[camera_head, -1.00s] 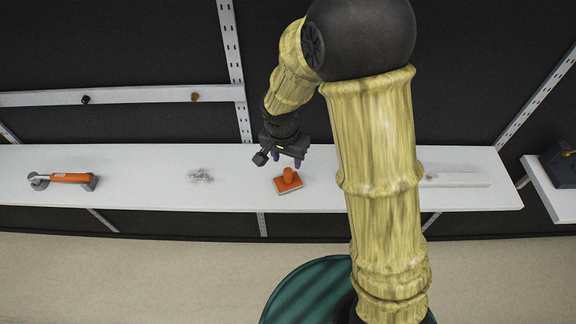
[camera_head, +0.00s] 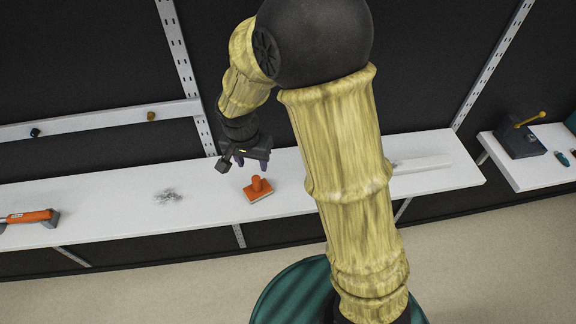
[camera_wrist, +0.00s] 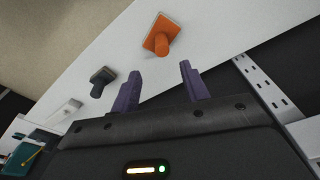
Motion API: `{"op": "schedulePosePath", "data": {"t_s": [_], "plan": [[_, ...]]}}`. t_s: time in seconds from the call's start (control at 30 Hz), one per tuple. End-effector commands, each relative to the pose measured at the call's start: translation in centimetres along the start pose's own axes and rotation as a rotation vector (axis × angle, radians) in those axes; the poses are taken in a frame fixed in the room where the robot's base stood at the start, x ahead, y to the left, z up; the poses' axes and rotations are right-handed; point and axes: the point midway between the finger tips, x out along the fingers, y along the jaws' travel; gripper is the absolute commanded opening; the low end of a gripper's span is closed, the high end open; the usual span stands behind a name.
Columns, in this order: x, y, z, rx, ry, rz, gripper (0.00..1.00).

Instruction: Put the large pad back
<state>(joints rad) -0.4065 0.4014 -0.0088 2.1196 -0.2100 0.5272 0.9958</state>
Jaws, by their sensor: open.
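An orange pad with an upright round handle (camera_head: 258,190) sits on the white shelf; it also shows in the wrist view (camera_wrist: 158,40). A smaller-looking dark grey pad with a handle (camera_wrist: 101,79) sits further along the shelf in the wrist view; in the head view my arm seems to hide it. I cannot tell for certain which is the large pad; the orange one looks bigger. My gripper (camera_head: 252,162) is open and empty, just behind and above the orange pad. Its purple fingers (camera_wrist: 161,88) are apart and touch neither pad.
The white shelf (camera_head: 110,200) holds a patch of dark bits (camera_head: 168,196) and an orange-handled tool (camera_head: 28,217). A raised white block (camera_head: 422,163) lies at its right. A side shelf (camera_head: 535,172) bears a dark box with a yellow lever (camera_head: 522,138). A rail (camera_head: 90,122) runs behind.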

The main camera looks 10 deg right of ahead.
Motion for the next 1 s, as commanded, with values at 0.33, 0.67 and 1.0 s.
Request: {"op": "schedulePosePath", "data": {"t_s": [0.33, 0.67, 1.0], "plan": [[-2.8, 9.1, 0.3, -0.18, 0.017, -0.053, 0.45], [-4.6, 17.1, 3.2, -0.396, 0.078, -0.079, 0.45], [-4.6, 17.4, 3.4, -0.414, 0.081, -0.079, 0.45]]}}
